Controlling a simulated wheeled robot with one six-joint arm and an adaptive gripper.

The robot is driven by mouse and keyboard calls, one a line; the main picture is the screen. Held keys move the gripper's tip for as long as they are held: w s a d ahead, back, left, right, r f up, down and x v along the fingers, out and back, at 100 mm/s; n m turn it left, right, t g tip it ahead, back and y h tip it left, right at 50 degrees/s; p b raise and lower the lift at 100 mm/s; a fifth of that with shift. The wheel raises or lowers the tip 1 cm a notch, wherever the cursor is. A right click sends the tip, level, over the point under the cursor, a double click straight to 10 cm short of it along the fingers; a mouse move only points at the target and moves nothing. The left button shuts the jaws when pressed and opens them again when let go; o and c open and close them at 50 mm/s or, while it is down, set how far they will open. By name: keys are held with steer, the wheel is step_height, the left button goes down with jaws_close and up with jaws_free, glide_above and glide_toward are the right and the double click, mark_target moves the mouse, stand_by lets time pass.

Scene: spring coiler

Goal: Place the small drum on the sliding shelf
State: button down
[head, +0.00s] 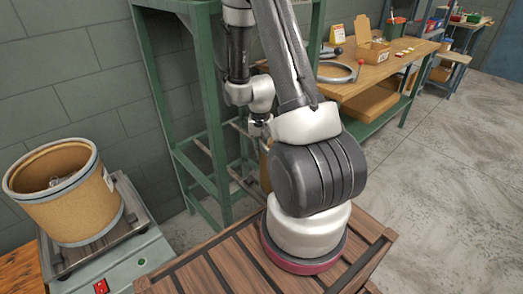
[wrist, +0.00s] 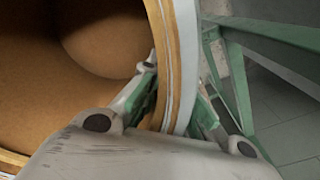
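In the wrist view, the fingers of my gripper (wrist: 174,105) with green pads stand on both sides of the pale-edged rim of an open tan drum (wrist: 182,60). They look shut on its wall. The drum's inside fills the left of that view. In the head view my gripper (head: 258,127) is beyond my arm, by the green frame. A tan sliver of the small drum (head: 264,172) shows below it; my arm hides the rest. The green shelf frame (head: 163,90) stands behind, with low rails (head: 240,182). I cannot clearly tell which part is the sliding shelf.
A larger tan drum (head: 75,205) stands on a bench scale (head: 130,220) at the left. A wooden workbench (head: 375,75) with a box (head: 372,52) and tools is at the back right. The concrete floor (head: 450,170) at the right is clear.

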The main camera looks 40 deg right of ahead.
steer(key=shift+f, duration=0.1)
steer(key=c, duration=1.6)
jaws_free()
steer(key=shift+c, duration=0.2)
steer(key=s+a+r+n+t, duration=0.1)
steer(key=s+a+r, duration=0.1)
steer(key=r, duration=0.8)
steer(key=s+a+r+n+t, duration=0.1)
steer(key=s+a+r+n, duration=0.1)
steer(key=r, duration=0.7)
steer(key=s+a+r+n+t, duration=0.1)
steer(key=s+a+r, duration=0.2)
steer(key=r, duration=0.7)
steer(key=s+a+r+n, duration=0.1)
steer(key=s+r+n, duration=0.1)
steer(key=s, duration=0.3)
steer(key=s+a+r+n+t, duration=0.1)
steer(key=s+a+r+n, duration=0.1)
steer(key=s, duration=0.3)
steer(key=shift+a+r, duration=0.25)
steer(key=shift+r, duration=0.6)
steer(key=shift+w, duration=0.1)
